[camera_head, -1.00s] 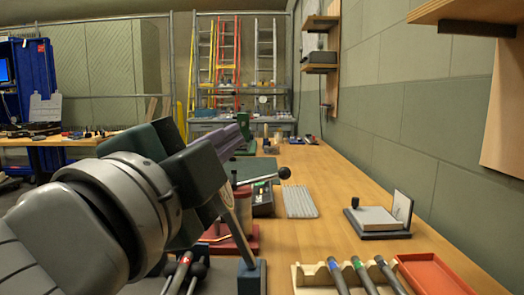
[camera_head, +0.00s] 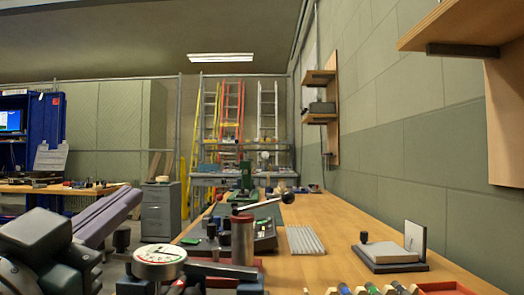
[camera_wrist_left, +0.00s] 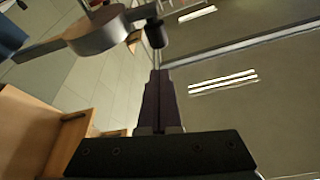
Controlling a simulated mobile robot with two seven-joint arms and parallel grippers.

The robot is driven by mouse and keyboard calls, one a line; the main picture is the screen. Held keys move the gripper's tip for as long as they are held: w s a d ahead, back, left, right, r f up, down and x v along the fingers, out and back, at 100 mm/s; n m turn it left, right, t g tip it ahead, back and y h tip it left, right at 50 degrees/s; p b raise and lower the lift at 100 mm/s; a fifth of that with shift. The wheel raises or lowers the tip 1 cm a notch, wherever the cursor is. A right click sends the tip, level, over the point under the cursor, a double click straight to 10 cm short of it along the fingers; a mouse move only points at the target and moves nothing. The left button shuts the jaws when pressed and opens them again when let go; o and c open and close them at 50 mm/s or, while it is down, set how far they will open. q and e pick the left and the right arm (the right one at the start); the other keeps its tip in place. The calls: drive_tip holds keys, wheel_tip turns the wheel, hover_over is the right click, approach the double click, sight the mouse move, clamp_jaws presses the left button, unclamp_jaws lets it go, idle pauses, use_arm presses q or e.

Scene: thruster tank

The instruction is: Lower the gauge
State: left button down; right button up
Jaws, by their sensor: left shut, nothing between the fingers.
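The gauge (camera_head: 160,256) has a round white dial with red and green marks and a metal rim. It stands at the front left in the head view, its lower part cut off by the frame's bottom. In the left wrist view a grey round body that looks like the gauge (camera_wrist_left: 97,36) shows at the upper left, next to a black knob (camera_wrist_left: 157,36). My left gripper (camera_head: 128,200) has purple fingers, shut and empty, left of and above the gauge, apart from it. Its fingers also show in the left wrist view (camera_wrist_left: 158,76). My right gripper is not seen.
A metal cylinder (camera_head: 242,241) and a ball-ended lever (camera_head: 263,204) are right of the gauge. Behind are a green press (camera_head: 246,178) and a ribbed plate (camera_head: 305,240). A block on a dark base (camera_head: 390,256) sits right.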

use_arm(q)
drive_tip(key=shift+a+f+n+y+b, duration=0.25)
drive_tip(key=shift+a+f+n+b, duration=0.1)
drive_tip(key=shift+f+n, duration=0.45)
drive_tip(key=shift+a+f+n+y+b, duration=0.25)
drive_tip(key=shift+a+f+n+b, duration=0.1)
drive_tip(key=shift+f+n, duration=0.4)
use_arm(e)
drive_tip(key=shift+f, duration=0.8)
use_arm(q)
drive_tip(key=shift+r, duration=0.1)
wheel_tip(320, 180, up, 5)
drive_tip(key=p, duration=0.5)
drive_tip(key=f+b+v, duration=0.1)
drive_tip(key=v, duration=0.9)
drive_tip(key=shift+d, duration=0.15)
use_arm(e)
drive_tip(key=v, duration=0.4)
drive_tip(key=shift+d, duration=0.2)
